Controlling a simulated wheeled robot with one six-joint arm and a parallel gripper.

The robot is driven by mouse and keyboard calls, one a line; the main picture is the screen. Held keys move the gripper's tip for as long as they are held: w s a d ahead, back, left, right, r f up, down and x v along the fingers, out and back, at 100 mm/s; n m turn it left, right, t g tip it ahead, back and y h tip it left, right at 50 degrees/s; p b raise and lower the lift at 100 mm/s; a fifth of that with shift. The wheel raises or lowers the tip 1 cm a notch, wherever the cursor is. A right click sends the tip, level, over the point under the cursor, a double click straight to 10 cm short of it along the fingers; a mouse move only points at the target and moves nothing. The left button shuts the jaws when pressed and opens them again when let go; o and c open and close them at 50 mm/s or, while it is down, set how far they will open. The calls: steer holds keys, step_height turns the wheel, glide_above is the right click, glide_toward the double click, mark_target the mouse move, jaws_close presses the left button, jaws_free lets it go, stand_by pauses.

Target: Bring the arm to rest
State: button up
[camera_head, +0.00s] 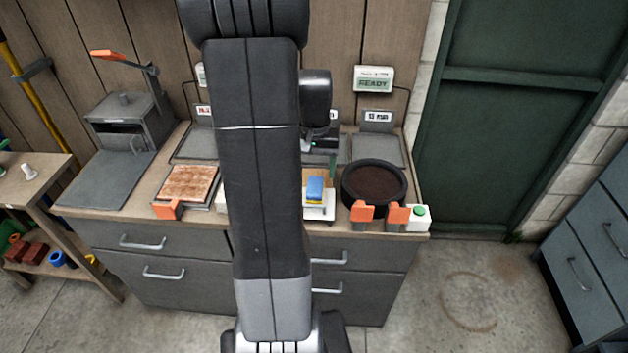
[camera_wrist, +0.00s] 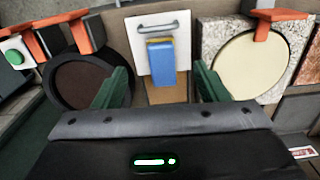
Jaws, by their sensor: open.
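My arm stretches over the workbench (camera_head: 75,195) and covers its middle in the head view. My gripper (camera_wrist: 160,70) is open and empty, with its two green fingers spread wide in the wrist view. In the head view it is mostly hidden behind my arm, with one green finger showing. A blue block with a yellow layer (camera_head: 315,188) lies on a white plate with a metal handle; it also shows in the wrist view (camera_wrist: 161,65), in the gap between the fingers. The fingers appear apart from it.
A round black-rimmed pan (camera_head: 375,166) stands right of the block, with orange clips and a green button (camera_head: 419,211) in front. A brown square tile (camera_head: 188,183) and a grey press (camera_head: 125,118) stand left. Open floor lies right, before a green door (camera_head: 520,140).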

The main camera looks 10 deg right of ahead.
mark_target(314, 195)
steer(key=shift+r, duration=0.7)
step_height(314, 195, down, 13)
steer(key=shift+b, duration=0.6)
step_height(314, 195, up, 3)
steer(key=shift+f+p, duration=0.15)
steer(key=shift+p, duration=0.2)
steer(key=shift+r, duration=0.35)
